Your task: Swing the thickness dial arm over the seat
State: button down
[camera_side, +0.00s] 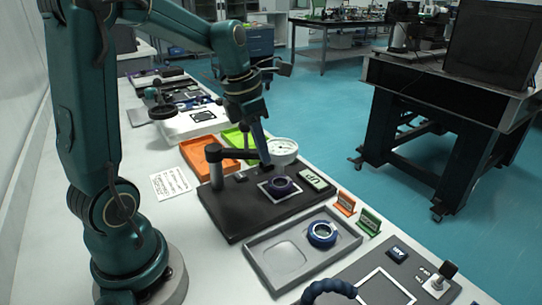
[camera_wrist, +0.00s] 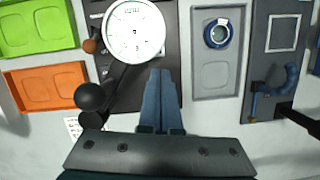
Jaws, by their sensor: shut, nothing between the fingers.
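The thickness dial arm (camera_side: 235,154) is a black bar on an upright post at the left of a black base plate (camera_side: 240,218). It carries a round white dial (camera_side: 283,152); the dial also shows face-up in the wrist view (camera_wrist: 134,31). The seat, a dark purple ring (camera_side: 281,187) in a white square outline, lies on the plate. In the side view the dial appears raised above the seat; in the wrist view the seat is hidden. My gripper (camera_side: 266,163) is shut and empty, pointing down beside the arm and dial. Its fingers (camera_wrist: 160,72) show right of the arm; contact is unclear.
A grey tray (camera_side: 262,247) holding a blue ring (camera_side: 322,233) is in front of the plate. Orange (camera_wrist: 43,87) and green (camera_wrist: 38,28) trays lie on the other side. A dark fixture with a blue handle (camera_side: 329,288) is nearest.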

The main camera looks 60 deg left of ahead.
jog(key=s+d+r, duration=0.2)
jog(key=s+r, duration=0.2)
jog(key=r, duration=0.5)
jog(key=shift+s+d+r, duration=0.2)
jog(key=shift+s+r, duration=0.15)
jog(key=shift+s, duration=0.05)
notch_tip(320, 180, up, 5)
dwell(0.6)
